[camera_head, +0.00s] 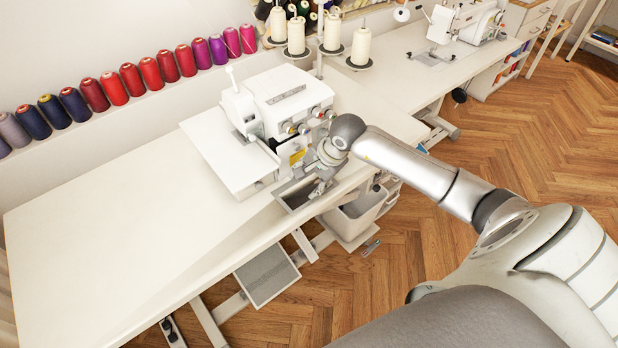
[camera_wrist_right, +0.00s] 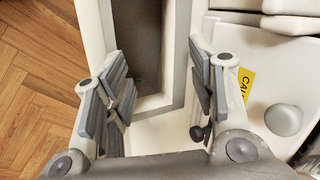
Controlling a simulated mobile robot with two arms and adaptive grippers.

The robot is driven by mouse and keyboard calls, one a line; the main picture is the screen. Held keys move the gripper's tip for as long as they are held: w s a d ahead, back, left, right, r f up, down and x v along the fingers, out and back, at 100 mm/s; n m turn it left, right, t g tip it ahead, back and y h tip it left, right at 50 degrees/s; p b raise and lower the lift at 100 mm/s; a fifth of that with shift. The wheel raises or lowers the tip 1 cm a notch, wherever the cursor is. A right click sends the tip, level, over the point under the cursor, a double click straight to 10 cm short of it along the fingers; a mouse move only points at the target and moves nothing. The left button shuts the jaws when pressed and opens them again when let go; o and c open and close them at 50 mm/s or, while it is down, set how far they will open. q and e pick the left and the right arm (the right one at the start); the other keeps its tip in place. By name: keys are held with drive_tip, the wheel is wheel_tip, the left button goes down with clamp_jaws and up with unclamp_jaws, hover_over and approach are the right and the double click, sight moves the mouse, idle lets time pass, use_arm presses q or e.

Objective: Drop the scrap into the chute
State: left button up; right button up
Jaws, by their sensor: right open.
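The chute (camera_head: 284,204) is a grey-rimmed rectangular opening at the table's front edge, beside the white overlock machine. In the wrist view its grey rim (camera_wrist_right: 181,62) and dark inside lie beyond and between my fingers. My right gripper (camera_head: 321,189) is over the chute's right end. In the wrist view the right gripper (camera_wrist_right: 160,82) has its fingers wide apart, with nothing between them. A tiny green speck (camera_wrist_right: 138,80) shows inside the chute; I cannot tell whether it is the scrap. No scrap shows clearly elsewhere. My left gripper is out of view.
The overlock machine (camera_head: 284,97) stands just behind my right gripper, with a yellow caution label (camera_wrist_right: 245,82) close to the right finger. A pale bin (camera_head: 352,218) is below the table edge. A foot pedal (camera_head: 267,275) is on the floor. The table's left side (camera_head: 110,240) is clear.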

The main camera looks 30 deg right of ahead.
drive_tip(key=v, duration=1.2)
drive_tip(key=shift+s, duration=0.1)
idle(0.9)
